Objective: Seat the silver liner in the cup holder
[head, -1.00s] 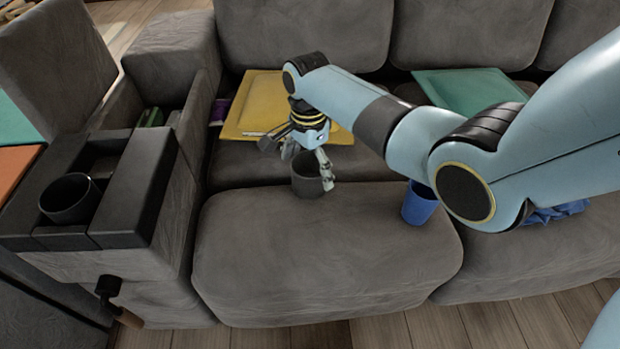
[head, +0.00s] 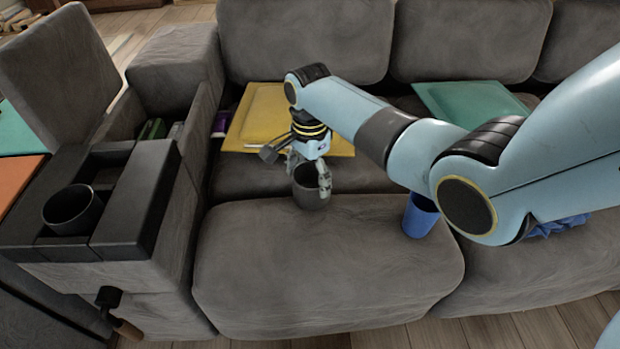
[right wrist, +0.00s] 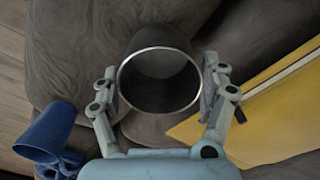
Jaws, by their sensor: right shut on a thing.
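The liner (head: 309,192) is a dark grey, open-topped cylinder standing upright at the back edge of the front seat cushion. Its bright silver rim (right wrist: 121,88) shows in the right wrist view, with an empty dark inside. My right gripper (head: 308,172) is shut on the liner, one finger on each side of its wall. I cannot tell whether the liner's base is off the seat. The cup holder is in the dark console (head: 137,200) on the left armrest, where a dark round cup-shaped piece (head: 72,210) sits tilted-looking in the front opening. My left gripper is not in view.
A blue cup (head: 420,216) stands on the seat right of the liner, below my arm, with blue cloth (head: 560,225) beyond. A yellow cushion or folder (head: 265,105) lies behind. An open armrest compartment with a green item (head: 152,129) is behind the console.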

